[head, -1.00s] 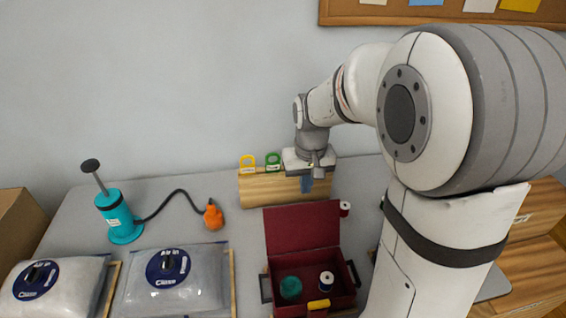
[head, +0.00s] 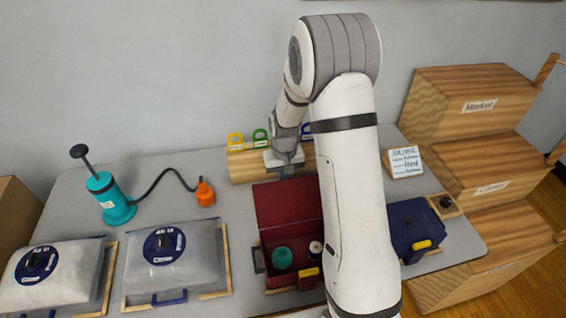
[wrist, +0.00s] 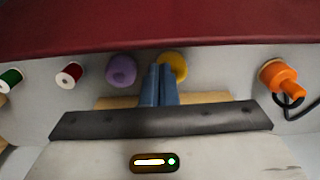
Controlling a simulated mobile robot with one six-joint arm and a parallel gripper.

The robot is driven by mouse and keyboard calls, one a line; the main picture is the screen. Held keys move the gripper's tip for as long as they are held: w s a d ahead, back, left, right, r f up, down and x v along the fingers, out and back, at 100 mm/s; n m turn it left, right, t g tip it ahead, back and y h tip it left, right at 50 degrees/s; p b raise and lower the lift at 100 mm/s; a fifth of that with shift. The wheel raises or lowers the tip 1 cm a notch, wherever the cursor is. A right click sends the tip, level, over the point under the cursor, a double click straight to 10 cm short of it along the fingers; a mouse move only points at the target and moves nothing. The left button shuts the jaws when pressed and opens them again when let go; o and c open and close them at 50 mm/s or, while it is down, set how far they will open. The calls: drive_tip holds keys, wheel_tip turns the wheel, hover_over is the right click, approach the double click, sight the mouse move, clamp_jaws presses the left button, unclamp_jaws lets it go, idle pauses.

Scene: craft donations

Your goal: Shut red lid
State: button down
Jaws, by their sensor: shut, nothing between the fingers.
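The red box (head: 262,238) stands on the grey table with its red lid (head: 282,203) open, raised at the back. A teal spool (head: 282,258) and a white-topped spool (head: 315,248) sit inside. My gripper (head: 287,173) is behind the lid, near its top edge, with its blue fingers partly hidden. In the wrist view, the closed fingers (wrist: 158,85) are together and empty, and a dark red band, apparently the lid (wrist: 160,28), crosses the top. Contact with the lid cannot be told. My arm hides the box's right side.
A dark blue box (head: 412,225) is at the right, near wooden steps (head: 490,165).

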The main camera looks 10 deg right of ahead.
sight(287, 184)
drive_tip(key=s, duration=0.1)
drive_tip(key=s+r, duration=0.1)
drive_tip(key=s+p, duration=0.1)
drive_tip(key=shift+s+r, duration=0.25)
drive_tip(key=shift+r, duration=0.05)
drive_tip(key=shift+s+f, duration=0.1)
drive_tip(key=shift+a, duration=0.15)
drive_tip(key=shift+s+d+b, duration=0.1)
drive_tip(key=shift+d+b, duration=0.15)
drive_tip(key=shift+b, duration=0.1)
